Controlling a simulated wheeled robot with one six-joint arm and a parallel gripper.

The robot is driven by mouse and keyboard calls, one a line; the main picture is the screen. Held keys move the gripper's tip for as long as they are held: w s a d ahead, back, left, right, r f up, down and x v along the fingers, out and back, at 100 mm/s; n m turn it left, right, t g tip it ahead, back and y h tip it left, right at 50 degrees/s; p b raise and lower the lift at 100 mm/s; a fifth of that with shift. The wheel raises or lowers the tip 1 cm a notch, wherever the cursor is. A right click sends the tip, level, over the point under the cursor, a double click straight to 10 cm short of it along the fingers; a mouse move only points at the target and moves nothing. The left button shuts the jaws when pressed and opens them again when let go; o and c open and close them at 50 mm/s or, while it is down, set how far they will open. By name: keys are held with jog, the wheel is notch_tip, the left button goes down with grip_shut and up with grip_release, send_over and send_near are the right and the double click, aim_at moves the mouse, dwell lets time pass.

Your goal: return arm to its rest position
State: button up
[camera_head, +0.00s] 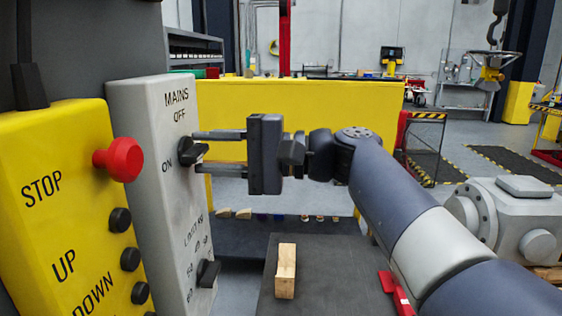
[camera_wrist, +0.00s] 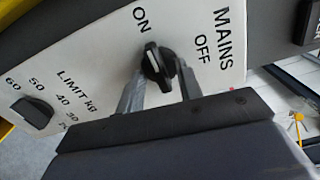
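My gripper (camera_head: 196,151) is at the light grey control panel (camera_head: 143,120), with its two fingers apart, one on each side of the black MAINS knob (camera_head: 187,152). In the wrist view the fingers (camera_wrist: 159,82) straddle the same knob (camera_wrist: 157,62), whose pale mark points toward ON. The fingers look open, with no clear grip on the knob; the exact gap at the tips is hard to see. My arm (camera_head: 400,205) reaches in from the lower right and is stretched out toward the panel.
A yellow box (camera_head: 55,190) with a red STOP button (camera_head: 119,159) and black buttons stands left of the panel. A LIMIT knob (camera_head: 208,272) is below. A wooden block (camera_head: 286,271) lies on a dark surface. A grey valve housing (camera_head: 510,225) stands right of my arm.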

jog(key=d, duration=1.1)
jog(key=a, duration=1.1)
jog(key=shift+a, duration=0.2)
jog(key=shift+d+r+m+p, duration=0.1)
jog(key=shift+r+m+p, duration=0.25)
jog(key=shift+p, duration=0.4)
jog(key=shift+d+m+p, duration=0.1)
jog(key=shift+m+p, duration=0.75)
jog(key=m+p, duration=0.4)
jog(key=p, duration=0.1)
jog(key=shift+f+m, duration=0.1)
jog(key=shift+m, duration=0.2)
jog(key=shift+f+m+p, duration=0.15)
jog(key=shift+m+p, duration=0.5)
jog(key=shift+m, duration=0.15)
jog(key=shift+f, duration=0.1)
